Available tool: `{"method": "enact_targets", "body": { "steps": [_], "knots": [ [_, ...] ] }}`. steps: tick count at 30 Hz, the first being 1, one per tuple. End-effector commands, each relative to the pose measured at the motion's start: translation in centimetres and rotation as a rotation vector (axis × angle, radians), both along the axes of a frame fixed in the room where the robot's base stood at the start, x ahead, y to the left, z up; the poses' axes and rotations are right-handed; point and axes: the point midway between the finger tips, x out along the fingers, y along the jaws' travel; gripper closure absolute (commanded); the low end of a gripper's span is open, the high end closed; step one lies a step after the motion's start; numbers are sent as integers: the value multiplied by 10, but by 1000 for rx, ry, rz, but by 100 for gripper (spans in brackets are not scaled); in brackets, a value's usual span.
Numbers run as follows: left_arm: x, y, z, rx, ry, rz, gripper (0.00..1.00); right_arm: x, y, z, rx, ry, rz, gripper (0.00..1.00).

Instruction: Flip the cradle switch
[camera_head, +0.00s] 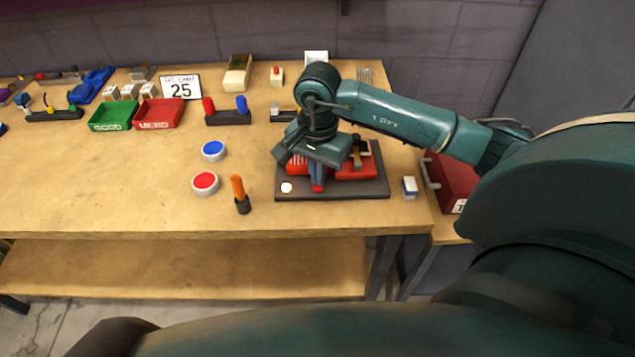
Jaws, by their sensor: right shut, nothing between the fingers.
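The cradle is a dark flat base (375,188) near the right front of the bench, with a red car-like body (352,172) on it. A white round spot (287,187) shows at its front left corner. My right gripper (317,186) points down over the cradle's middle; its fingers are shut and empty. A small red part (318,188) shows right at the fingertips; I cannot tell if they touch it or if it is the switch. A black and yellow part (356,152) stands behind. My gripper and wrist hide much of the cradle. My left gripper is not in view.
Left of the cradle are a red button (205,183), a blue button (213,151) and an orange-handled tool (239,195). Green (111,117) and red (158,114) trays stand farther back. The bench's left front is clear.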

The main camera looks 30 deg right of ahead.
Motion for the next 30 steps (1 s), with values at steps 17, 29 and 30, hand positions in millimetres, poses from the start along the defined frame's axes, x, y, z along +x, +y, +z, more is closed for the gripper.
{"method": "enact_targets", "body": {
  "steps": [17,29,30],
  "knots": [
    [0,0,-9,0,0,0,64,0,0,-10,0,0,0,100],
    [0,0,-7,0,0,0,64,0,0,-6,-1,0,0,100],
    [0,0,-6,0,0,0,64,0,0,-3,0,-1,0,100]
  ]
}}
